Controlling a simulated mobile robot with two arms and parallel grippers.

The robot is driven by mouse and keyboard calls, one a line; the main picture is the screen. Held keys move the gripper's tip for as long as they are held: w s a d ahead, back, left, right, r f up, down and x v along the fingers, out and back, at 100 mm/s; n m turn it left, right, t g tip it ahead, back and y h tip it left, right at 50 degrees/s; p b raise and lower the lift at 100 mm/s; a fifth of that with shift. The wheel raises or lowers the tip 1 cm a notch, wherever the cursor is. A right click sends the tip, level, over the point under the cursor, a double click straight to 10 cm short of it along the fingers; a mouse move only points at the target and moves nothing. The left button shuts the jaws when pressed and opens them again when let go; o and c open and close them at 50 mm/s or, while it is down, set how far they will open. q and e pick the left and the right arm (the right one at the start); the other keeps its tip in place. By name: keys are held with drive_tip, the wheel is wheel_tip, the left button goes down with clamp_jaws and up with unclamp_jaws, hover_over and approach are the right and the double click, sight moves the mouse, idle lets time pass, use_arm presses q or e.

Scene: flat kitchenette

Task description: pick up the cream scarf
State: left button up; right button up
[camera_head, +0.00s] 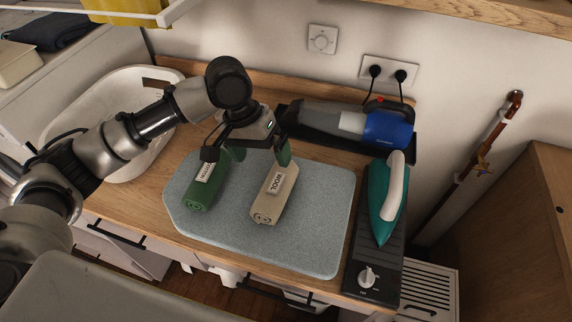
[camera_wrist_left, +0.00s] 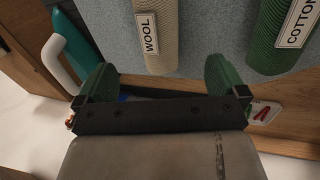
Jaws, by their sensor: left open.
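The cream scarf (camera_head: 266,207) is a roll with a white WOOL label, lying on the grey-blue mat (camera_head: 310,235). My left gripper (camera_head: 260,156) is open and empty at the far end of this roll. In the left wrist view the cream scarf (camera_wrist_left: 158,45) lies ahead of the gap between the green fingertips of my left gripper (camera_wrist_left: 160,76). I cannot tell whether they touch it. My right gripper is not in view.
A green roll labelled COTTON (camera_head: 201,192) lies left of the cream one. A teal iron (camera_head: 382,218) stands on a dark unit at the right. A blue handheld vacuum (camera_head: 388,130) lies behind, and a white basin (camera_head: 75,115) is at the left. The mat's front is clear.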

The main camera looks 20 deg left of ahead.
sight(273, 182)
use_arm(q)
drive_tip(key=f, duration=0.1)
drive_tip(key=s+d+f, duration=0.1)
drive_tip(key=f, duration=0.1)
drive_tip(key=shift+s+d+f+p, duration=0.15)
drive_tip(key=shift+s+f+p, duration=0.15)
drive_tip(key=shift+f+p, duration=0.05)
drive_tip(key=shift+w+d+f, duration=0.1)
drive_tip(key=shift+w+f, duration=0.05)
drive_tip(key=shift+f, duration=0.15)
drive_tip(key=p+x, duration=0.1)
drive_tip(key=x, duration=0.3)
drive_tip(key=shift+w+d+f+p, duration=0.1)
drive_tip(key=shift+d+f+p, duration=0.05)
drive_tip(key=shift+p, duration=0.15)
drive_tip(key=shift+d+f, duration=0.1)
drive_tip(key=shift+f, duration=0.35)
drive_tip(key=c, duration=1)
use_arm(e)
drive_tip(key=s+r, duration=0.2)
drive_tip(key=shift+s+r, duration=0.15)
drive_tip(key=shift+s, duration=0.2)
